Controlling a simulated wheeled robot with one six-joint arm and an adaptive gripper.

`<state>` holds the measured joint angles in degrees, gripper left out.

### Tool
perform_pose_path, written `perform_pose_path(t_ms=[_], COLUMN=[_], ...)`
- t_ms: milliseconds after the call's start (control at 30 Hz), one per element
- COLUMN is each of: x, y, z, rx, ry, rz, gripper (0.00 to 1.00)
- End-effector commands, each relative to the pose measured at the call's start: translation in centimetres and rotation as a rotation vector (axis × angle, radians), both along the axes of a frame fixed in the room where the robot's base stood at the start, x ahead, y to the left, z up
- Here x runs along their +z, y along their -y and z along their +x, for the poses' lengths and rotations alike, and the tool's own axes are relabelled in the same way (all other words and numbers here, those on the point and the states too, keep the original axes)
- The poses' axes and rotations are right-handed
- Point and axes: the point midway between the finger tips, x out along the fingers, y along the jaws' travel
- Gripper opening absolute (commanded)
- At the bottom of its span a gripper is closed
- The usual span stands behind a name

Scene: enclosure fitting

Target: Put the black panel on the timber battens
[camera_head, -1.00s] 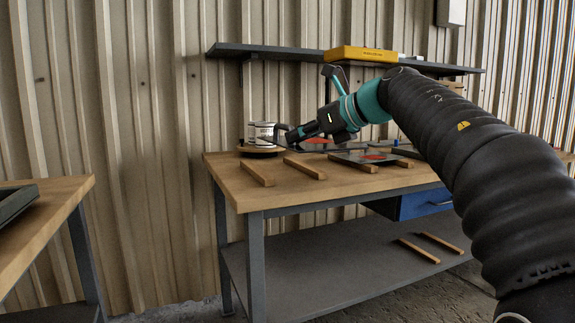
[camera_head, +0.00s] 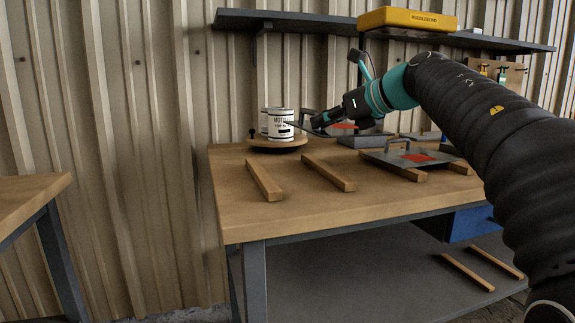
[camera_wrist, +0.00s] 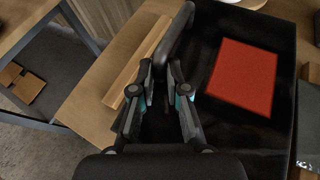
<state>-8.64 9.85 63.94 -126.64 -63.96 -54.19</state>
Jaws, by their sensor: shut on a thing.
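My gripper (camera_head: 318,122) is shut on the handle (camera_wrist: 178,38) of the black panel (camera_wrist: 282,135), which bears a red square (camera_wrist: 242,75). In the head view the panel shows nearly edge-on above the bench, partly hidden by my gripper. Two bare timber battens, a left one (camera_head: 264,181) and a right one (camera_head: 329,172), lie apart on the left part of the benchtop. In the wrist view a batten (camera_wrist: 138,62) shows left of the panel, not under its visible part.
A grey handled panel (camera_head: 380,157) with a red square rests on battens further right. White tins (camera_head: 281,126) stand on a round wooden board (camera_head: 262,146) at the back left. A shelf (camera_head: 300,22) holds a yellow case (camera_head: 408,20). The bench's front left is clear.

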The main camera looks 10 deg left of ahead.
Motion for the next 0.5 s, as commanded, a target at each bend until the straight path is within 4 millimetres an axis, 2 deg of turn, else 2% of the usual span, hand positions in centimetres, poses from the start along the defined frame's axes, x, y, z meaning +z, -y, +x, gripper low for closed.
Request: perform_pose_path(t_ms=[300, 500], x=[-3.5, -5.2], y=[-5.9, -9.0], z=[-0.2, -0.3], rx=[0.004, 0.004], ry=[0.003, 0.002], rz=[0.001, 0.001], gripper=[0.0, 0.0])
